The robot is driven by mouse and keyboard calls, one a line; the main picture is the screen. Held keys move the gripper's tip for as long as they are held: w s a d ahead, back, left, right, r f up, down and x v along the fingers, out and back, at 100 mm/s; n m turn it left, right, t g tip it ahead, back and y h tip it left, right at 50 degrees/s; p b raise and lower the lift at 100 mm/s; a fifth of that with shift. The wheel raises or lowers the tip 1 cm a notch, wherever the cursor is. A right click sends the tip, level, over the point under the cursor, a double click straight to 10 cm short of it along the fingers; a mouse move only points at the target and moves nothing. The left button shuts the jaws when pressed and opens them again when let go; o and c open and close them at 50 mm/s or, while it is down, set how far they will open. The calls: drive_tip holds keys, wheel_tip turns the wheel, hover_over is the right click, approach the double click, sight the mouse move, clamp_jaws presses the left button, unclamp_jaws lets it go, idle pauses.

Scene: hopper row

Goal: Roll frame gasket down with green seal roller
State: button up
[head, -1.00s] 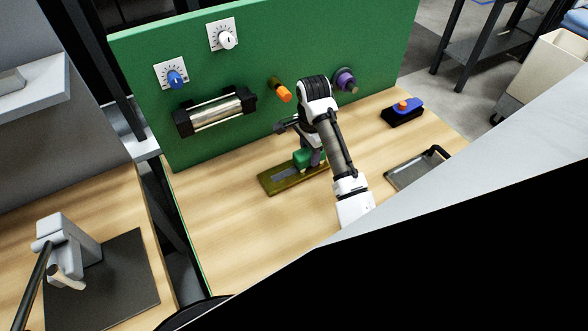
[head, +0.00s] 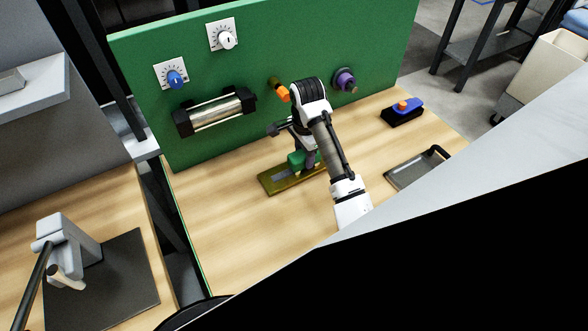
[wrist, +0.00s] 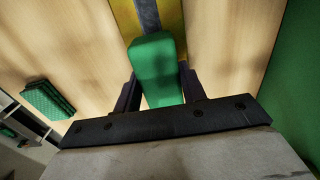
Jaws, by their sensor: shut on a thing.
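The green seal roller (head: 297,160) stands on the frame gasket's base, an olive-yellow plate (head: 269,184) with a grey strip (head: 281,176) along its middle. The plate lies on the wooden bench. My gripper (head: 306,154) is shut on the green roller, which shows as a green block between the fingers in the wrist view (wrist: 157,70). The grey strip and yellow plate (wrist: 170,20) run on beyond the block there. My gripper and arm hide the plate's right end in the head view. I cannot tell how firmly the roller presses on the strip.
A green panel (head: 290,50) with knobs, a metal cylinder (head: 214,109), an orange-tipped part (head: 282,93) and a purple knob (head: 345,80) stands behind. A black-and-blue box (head: 402,112) and a grey tray (head: 412,172) lie to the right. The bench front is clear.

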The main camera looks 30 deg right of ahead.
drive_tip(key=shift+a, duration=0.45)
drive_tip(key=shift+w+a, duration=0.2)
drive_tip(key=shift+a, duration=2.05)
drive_tip(key=shift+a, duration=0.1)
drive_tip(key=shift+w+a, duration=0.1)
drive_tip(key=shift+a, duration=2.05)
drive_tip(key=shift+r, duration=0.1)
drive_tip(key=shift+r, duration=0.9)
